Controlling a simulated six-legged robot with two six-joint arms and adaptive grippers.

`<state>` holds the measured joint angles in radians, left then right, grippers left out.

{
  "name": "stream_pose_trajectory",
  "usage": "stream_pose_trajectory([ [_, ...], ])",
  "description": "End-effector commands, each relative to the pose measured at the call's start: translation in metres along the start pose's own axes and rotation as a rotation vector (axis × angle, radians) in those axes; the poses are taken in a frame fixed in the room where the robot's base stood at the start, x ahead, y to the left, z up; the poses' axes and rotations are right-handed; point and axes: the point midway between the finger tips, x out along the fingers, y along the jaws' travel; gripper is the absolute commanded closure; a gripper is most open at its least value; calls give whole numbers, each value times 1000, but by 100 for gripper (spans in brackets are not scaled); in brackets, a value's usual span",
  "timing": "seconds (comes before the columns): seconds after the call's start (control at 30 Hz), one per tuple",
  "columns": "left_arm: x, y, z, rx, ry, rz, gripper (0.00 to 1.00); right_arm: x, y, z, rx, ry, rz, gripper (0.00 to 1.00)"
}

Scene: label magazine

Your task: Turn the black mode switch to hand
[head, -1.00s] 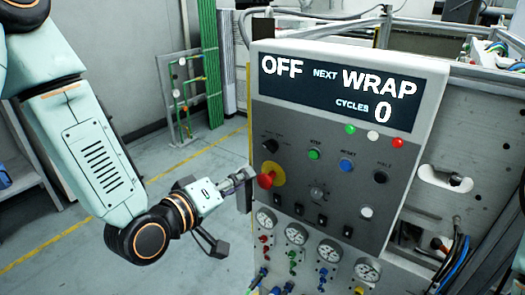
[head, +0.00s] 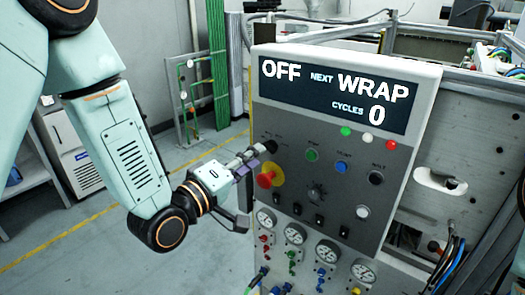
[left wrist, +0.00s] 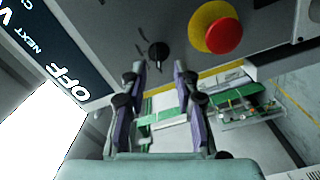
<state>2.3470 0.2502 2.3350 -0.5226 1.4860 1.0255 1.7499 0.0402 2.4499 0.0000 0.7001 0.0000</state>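The black mode switch (head: 270,146) is a small knob at the upper left of the grey control panel. In the left wrist view the switch (left wrist: 158,56) shows just beyond the fingertips, roughly midway between them. My left gripper (head: 252,160) is at the panel's left edge, close to the switch and above the red emergency button. In the wrist view the left gripper (left wrist: 159,70) is open, with a clear gap between its purple-grey fingers. The display (head: 335,92) reads OFF. The switch's position labels are too small to read. My right gripper is not in view.
A red mushroom button on a yellow disc (head: 272,176) sits just below the switch, close to my fingers. Green (head: 312,155), blue (head: 342,167) and black (head: 376,178) buttons lie to the right. Several gauges (head: 266,218) line the lower panel. The floor left of the panel is open.

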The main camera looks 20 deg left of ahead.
Motion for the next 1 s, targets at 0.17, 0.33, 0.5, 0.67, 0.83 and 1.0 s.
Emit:
stream_pose_trajectory([
  [0.17,21,2,2,5,-3,1,70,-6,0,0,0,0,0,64],
  [0.33,34,2,2,2,-1,0,70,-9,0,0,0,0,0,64],
  [0.5,38,2,2,0,1,0,70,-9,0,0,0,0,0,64],
  [0.67,38,2,2,0,1,0,70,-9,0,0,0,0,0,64],
  [0.83,38,2,2,0,1,0,82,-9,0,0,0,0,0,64],
  [1.0,38,2,2,0,1,0,96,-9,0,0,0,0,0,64],
])
